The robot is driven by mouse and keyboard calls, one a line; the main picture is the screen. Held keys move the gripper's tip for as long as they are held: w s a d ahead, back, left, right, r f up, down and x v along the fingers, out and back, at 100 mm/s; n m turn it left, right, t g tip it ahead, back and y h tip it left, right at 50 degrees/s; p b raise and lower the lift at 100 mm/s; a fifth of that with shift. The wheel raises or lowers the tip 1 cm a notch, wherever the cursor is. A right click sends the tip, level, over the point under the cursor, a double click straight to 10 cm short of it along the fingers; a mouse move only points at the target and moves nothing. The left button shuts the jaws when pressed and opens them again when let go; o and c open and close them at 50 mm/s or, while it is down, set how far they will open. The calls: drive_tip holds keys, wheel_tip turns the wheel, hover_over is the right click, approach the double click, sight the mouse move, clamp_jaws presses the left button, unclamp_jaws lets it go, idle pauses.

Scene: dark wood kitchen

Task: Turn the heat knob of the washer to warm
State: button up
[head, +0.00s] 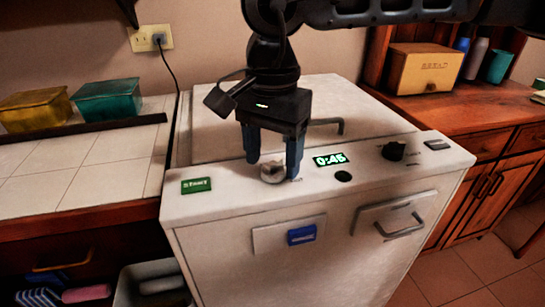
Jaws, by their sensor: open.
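The white washer (270,245) stands in the middle of the head view, with its control strip along the front top edge. A dark knob (393,151) sits right of the display. I cannot read which knob is for heat or its setting. Whether the fingers touch the knob cannot be told.
The lid handle (327,124) is behind my gripper. A tiled counter (40,180) is left, a wooden counter (440,112) right.

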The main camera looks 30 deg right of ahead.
sight(273, 162)
wheel_tip(273, 162, up, 7)
drive_tip(key=shift+f, duration=0.1)
idle(0.6)
